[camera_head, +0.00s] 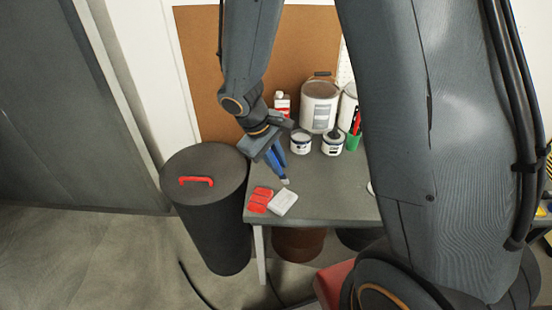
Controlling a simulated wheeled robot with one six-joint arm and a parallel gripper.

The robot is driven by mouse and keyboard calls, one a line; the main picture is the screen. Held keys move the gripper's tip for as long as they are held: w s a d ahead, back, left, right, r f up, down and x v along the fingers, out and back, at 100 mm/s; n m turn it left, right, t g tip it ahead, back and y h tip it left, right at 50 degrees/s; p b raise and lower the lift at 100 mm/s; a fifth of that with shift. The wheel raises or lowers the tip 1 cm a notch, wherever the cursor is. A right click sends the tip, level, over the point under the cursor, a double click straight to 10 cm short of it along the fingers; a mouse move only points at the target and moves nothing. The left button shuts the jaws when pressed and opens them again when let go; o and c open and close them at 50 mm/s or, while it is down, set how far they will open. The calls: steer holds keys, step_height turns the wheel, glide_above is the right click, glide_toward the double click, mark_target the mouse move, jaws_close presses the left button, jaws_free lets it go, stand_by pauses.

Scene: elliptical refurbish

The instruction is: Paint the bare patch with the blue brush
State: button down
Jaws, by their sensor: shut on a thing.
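My gripper (268,148) is above the left part of the grey table (325,203). It is shut on the blue brush (277,165). The brush points down and slightly right, with its pale tip (285,181) just above or near the tabletop; I cannot tell if it touches. My wrist partly hides the brush's upper end. Two small paint tins, a left one (300,144) and a right one (333,146), stand behind the brush to the right. I cannot make out a bare patch in this view.
A red item (258,199) and a whitish block (283,203) lie at the table's front left. A large paint can (319,106), a red-and-white bottle (282,104) and a green cup (353,141) stand at the back. A black bin (215,215) stands left. My arm hides the table's right side.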

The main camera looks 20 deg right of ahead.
steer(key=shift+w+b+x, duration=0.3)
steer(key=shift+b+x, duration=0.6)
steer(key=shift+x, duration=0.45)
steer(key=shift+w+b+x, duration=0.25)
steer(key=shift+b+x, duration=0.6)
steer(key=shift+x, duration=0.45)
steer(key=shift+w+b+x, duration=0.3)
steer(key=shift+b+x, duration=0.6)
steer(key=shift+x, duration=0.45)
steer(key=s+p+v, duration=0.1)
steer(key=p+v, duration=0.5)
steer(key=v, duration=0.2)
steer(key=shift+s+r, duration=0.35)
steer(key=shift+s, duration=0.05)
